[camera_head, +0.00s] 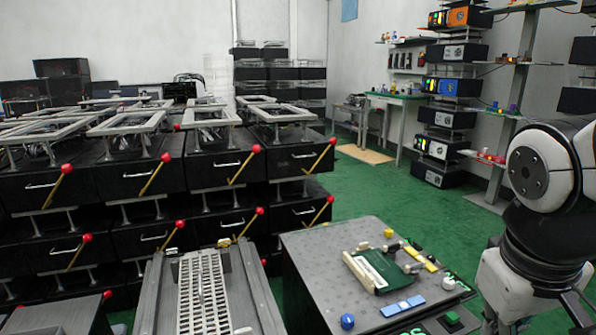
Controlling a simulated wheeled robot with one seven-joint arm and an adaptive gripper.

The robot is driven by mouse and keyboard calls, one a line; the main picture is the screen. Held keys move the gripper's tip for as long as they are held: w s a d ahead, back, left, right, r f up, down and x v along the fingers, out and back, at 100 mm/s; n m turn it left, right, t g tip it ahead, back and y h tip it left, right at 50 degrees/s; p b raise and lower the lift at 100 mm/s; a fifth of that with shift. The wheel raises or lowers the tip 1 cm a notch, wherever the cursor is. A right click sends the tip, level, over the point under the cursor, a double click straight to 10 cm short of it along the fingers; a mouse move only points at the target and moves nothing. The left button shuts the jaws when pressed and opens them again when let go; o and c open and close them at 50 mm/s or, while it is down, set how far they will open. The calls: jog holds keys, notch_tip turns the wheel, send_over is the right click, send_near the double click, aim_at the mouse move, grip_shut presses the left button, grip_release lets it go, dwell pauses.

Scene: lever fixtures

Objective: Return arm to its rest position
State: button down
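My arm (545,170) shows at the right edge of the head view. It has white and black links, with a round black joint cover facing the camera. Its lower white part (508,282) hangs down and runs out of the bottom of the picture. The fingers of my gripper do not show, so I cannot see whether it holds anything. The visible arm stands to the right of a dark workbench panel (318,262); a gap or contact between them is hard to judge at the bottom edge.
Black drawer units (130,187) with yellow levers (155,175) and red knobs fill the left. A grey slotted rack (203,290) stands front centre. Shelves with coloured devices (455,85) line the back right. Green floor (430,205) lies open between them and the workbench.

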jog(key=s+a+m+g+y+p, duration=0.1)
jog(key=s+a, duration=0.2)
jog(key=s, duration=0.3)
jog(key=s+a+y, duration=0.1)
jog(key=s+a, duration=0.2)
jog(key=s, duration=0.4)
notch_tip(320, 180, up, 29)
jog(key=t+p, duration=0.3)
jog(key=p, duration=2.4)
jog(key=shift+d, duration=0.45)
jog(key=shift+w+r, duration=0.1)
